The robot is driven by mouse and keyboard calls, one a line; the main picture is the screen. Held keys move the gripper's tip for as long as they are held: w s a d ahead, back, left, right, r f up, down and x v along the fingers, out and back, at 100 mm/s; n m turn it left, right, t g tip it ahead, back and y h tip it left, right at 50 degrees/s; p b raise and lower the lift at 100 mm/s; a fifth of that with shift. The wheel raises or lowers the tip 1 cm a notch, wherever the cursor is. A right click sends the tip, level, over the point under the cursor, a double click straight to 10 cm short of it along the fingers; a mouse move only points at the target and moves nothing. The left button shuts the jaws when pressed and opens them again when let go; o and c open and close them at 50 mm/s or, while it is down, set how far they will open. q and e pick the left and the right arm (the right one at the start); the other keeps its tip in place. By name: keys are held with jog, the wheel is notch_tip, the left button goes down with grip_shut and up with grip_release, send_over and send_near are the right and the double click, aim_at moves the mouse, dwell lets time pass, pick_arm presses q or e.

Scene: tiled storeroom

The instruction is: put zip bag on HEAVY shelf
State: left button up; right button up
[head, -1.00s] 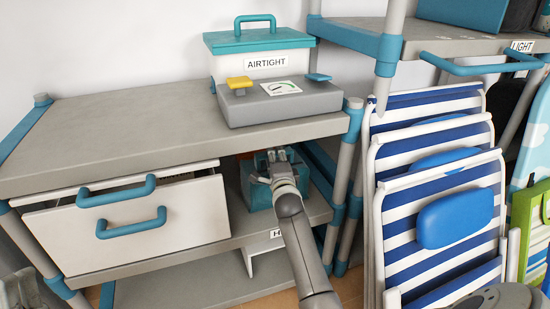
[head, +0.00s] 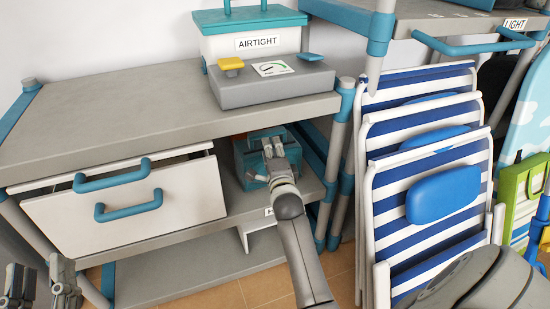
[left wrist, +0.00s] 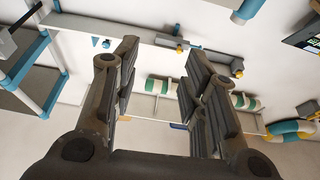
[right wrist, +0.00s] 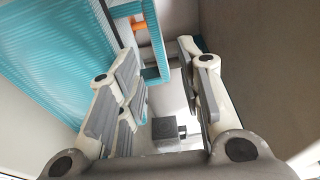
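I cannot make out a zip bag in any view. The HEAVY shelf looks to be the lower board (head: 235,222) under the grey worktop; its label (head: 269,211) shows only the first letter, and my right arm covers the rest. My right gripper (head: 271,148) reaches into the bay over this board, at a teal box (head: 248,166). In the right wrist view my right gripper (right wrist: 165,75) has its fingers apart with nothing between them, beside a ridged teal surface (right wrist: 55,60). My left gripper (head: 42,285) is at the lower left, open and empty in the left wrist view (left wrist: 160,75).
A white drawer (head: 130,208) with teal handles stands partly open left of the bay. A grey scale (head: 270,82) and the AIRTIGHT box (head: 255,42) sit on the worktop (head: 110,110). Striped folding chairs (head: 425,200) stand close on the right, below the LIGHT shelf (head: 440,12).

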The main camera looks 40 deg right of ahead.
pick_arm(q)
jog(key=f+g, duration=0.2)
jog(key=f, duration=0.1)
jog(key=f+g+y+p, duration=0.1)
jog(key=f, duration=0.1)
jog(key=shift+w+a+f+g, duration=0.2)
jog(key=shift+w+a+g, duration=0.1)
jog(key=shift+w, duration=0.1)
pick_arm(e)
jog(key=s+a+r+n+y, duration=0.2)
jog(key=s+a+n+y, duration=0.2)
jog(key=s+a+n, duration=0.2)
jog(key=s+a+r+n+t+y, duration=0.1)
jog(key=s+a+r+n+y, duration=0.2)
jog(key=s+a+n, duration=0.3)
jog(key=s+a+r+n+y, duration=0.2)
jog(key=s+a+n+y, duration=0.2)
jog(key=a+n, duration=0.9)
jog(key=s+a, duration=0.1)
jog(key=s, duration=0.2)
jog(key=shift+r+n+y, duration=0.3)
jog(key=shift+r+y, duration=0.1)
jog(key=shift+s, duration=0.1)
